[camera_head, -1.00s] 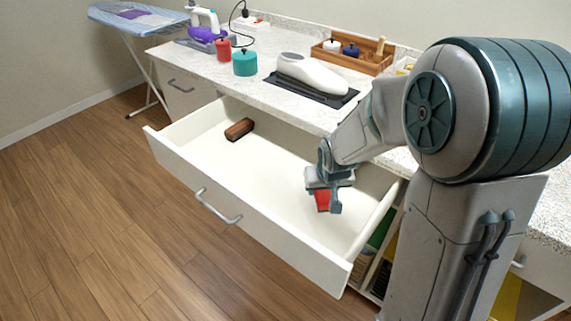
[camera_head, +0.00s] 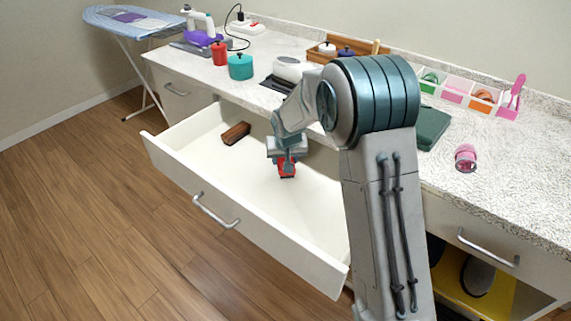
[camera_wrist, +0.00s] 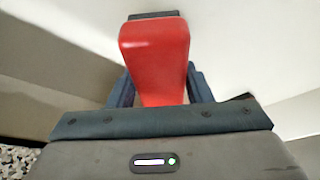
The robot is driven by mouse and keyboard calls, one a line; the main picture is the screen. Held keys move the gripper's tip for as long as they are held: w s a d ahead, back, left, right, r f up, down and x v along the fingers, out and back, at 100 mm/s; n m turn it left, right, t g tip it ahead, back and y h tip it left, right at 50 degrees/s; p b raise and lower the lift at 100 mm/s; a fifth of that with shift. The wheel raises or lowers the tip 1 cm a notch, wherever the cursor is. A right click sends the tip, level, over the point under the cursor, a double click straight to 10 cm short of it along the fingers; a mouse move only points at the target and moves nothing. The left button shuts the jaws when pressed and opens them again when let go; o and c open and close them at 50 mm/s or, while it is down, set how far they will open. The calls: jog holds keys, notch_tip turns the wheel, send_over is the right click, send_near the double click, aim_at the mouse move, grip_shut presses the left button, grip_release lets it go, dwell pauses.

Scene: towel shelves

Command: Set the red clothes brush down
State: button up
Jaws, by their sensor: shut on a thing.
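The red clothes brush (camera_head: 287,168) is in my gripper (camera_head: 286,160), inside the open white drawer (camera_head: 250,220). In the wrist view the brush (camera_wrist: 155,60) points away from me between the two fingers, with a dark strip at its far end. My gripper (camera_wrist: 158,88) is shut on it. The white drawer floor lies below and around it; I cannot tell whether the brush touches the floor.
A brown wooden brush (camera_head: 236,133) lies at the back left of the drawer. The counter above holds a red jar (camera_head: 219,53), a teal jar (camera_head: 240,67), a dark green case (camera_head: 432,127) and a pink-lidded jar (camera_head: 465,158).

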jog(key=shift+f, duration=1.25)
jog(key=shift+f, duration=0.25)
jog(key=o, duration=1)
jog(key=shift+c, duration=0.2)
jog(key=shift+r, duration=0.1)
jog(key=shift+r, duration=0.25)
jog(key=v, duration=1.2)
